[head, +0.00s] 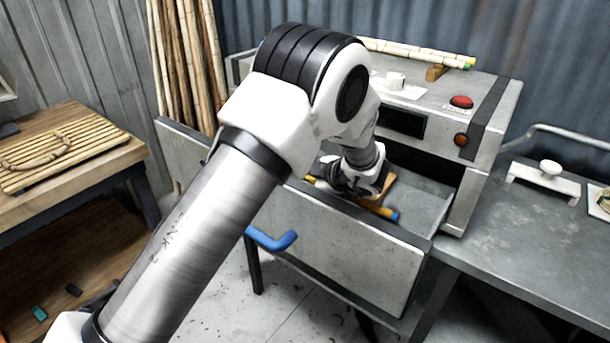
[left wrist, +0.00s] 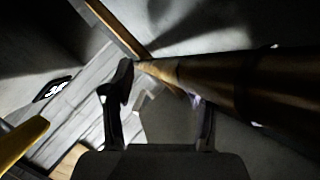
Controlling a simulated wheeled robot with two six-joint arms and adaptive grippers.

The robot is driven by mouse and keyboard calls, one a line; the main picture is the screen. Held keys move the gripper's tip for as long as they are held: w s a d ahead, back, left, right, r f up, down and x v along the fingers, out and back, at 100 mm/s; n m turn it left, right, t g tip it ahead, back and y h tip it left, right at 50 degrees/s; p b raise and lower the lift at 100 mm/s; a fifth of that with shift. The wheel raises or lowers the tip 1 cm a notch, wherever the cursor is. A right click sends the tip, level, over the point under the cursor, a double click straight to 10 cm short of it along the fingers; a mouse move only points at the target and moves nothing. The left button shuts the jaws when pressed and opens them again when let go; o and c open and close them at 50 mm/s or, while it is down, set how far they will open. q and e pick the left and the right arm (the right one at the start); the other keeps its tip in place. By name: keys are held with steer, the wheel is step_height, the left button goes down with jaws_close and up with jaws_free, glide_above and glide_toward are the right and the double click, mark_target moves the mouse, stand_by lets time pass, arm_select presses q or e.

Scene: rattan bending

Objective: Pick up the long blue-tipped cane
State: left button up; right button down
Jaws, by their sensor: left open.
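The blue-tipped cane (head: 374,208) lies in the open drawer of the grey box. Its blue end points right, and my gripper hides its middle. My left gripper (head: 347,184) is down inside the drawer, over the cane. In the left wrist view my two fingers (left wrist: 160,90) stand apart. A thick brown cane (left wrist: 225,80) crosses close by the right finger, partly in front of it. I cannot tell whether it lies between the fingers, and its tip colour is not visible there. My right gripper is in neither view.
The drawer front (head: 345,265) has a blue handle (head: 271,239). A thin cane (left wrist: 115,27) and a yellow piece (left wrist: 22,142) show in the wrist view. Green-tipped canes (head: 420,53) lie on the box top, near a red button (head: 461,101). Tall canes (head: 185,60) stand behind.

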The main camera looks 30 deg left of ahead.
arm_select(q)
steer(key=shift+s, duration=0.1)
steer(key=c, duration=0.3)
jaws_close()
